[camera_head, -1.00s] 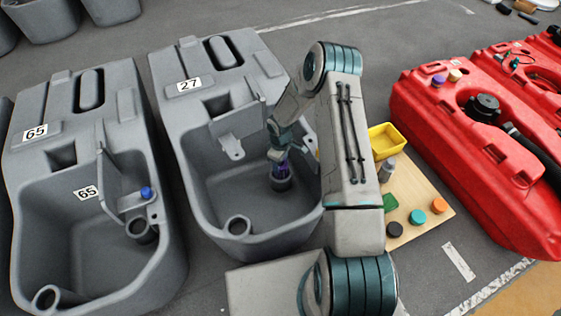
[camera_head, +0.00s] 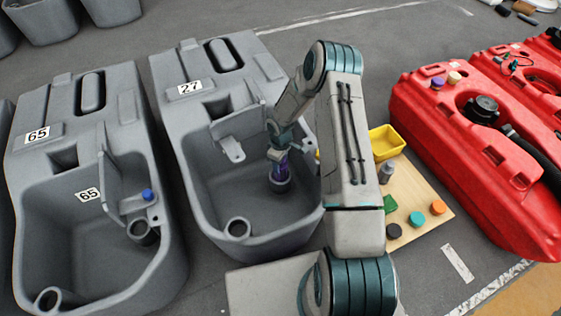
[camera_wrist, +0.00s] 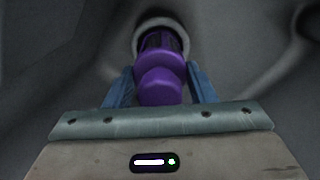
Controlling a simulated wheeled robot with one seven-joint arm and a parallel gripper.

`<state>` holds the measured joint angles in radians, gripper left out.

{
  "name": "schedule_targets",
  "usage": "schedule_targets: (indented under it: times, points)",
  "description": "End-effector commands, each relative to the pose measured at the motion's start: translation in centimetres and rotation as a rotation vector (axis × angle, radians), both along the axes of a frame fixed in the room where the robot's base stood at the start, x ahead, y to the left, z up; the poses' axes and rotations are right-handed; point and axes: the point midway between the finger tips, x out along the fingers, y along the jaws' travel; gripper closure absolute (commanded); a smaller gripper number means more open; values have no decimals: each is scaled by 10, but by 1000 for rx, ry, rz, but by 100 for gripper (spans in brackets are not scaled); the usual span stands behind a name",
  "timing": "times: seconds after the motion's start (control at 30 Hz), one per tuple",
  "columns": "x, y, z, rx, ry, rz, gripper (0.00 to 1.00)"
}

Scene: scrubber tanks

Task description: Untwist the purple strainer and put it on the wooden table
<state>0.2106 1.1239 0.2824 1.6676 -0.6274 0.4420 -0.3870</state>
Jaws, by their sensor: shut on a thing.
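The purple strainer (camera_wrist: 161,62) stands upright in the round grey socket (camera_wrist: 140,27) inside the grey tank marked 27 (camera_head: 189,88). In the head view the strainer (camera_head: 280,172) is a small purple shape, partly covered by my gripper. My gripper (camera_wrist: 160,82) is shut on the strainer's purple knob, with one blue finger on each side of it. In the wrist view the strainer's lower part still sits within the socket's rim. The wooden table (camera_head: 420,195) is to the right of my arm, and my arm hides its left part.
On the table are a yellow bin (camera_head: 386,143), a grey cylinder (camera_head: 386,171), and several coloured caps. A grey tank marked 65 (camera_head: 37,134) stands left. A red tank (camera_head: 470,150) stands right. The tank 27 walls and raised flap (camera_head: 233,150) surround my gripper closely.

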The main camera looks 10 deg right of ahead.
Motion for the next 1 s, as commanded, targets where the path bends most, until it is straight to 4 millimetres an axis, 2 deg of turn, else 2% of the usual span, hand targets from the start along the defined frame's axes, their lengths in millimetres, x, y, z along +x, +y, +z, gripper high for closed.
schedule_targets:
  times: [0.57,1.0]
  points:
    - [0,0,5,0,0,0,77]
    - [0,0,38,0,0,-1,77]
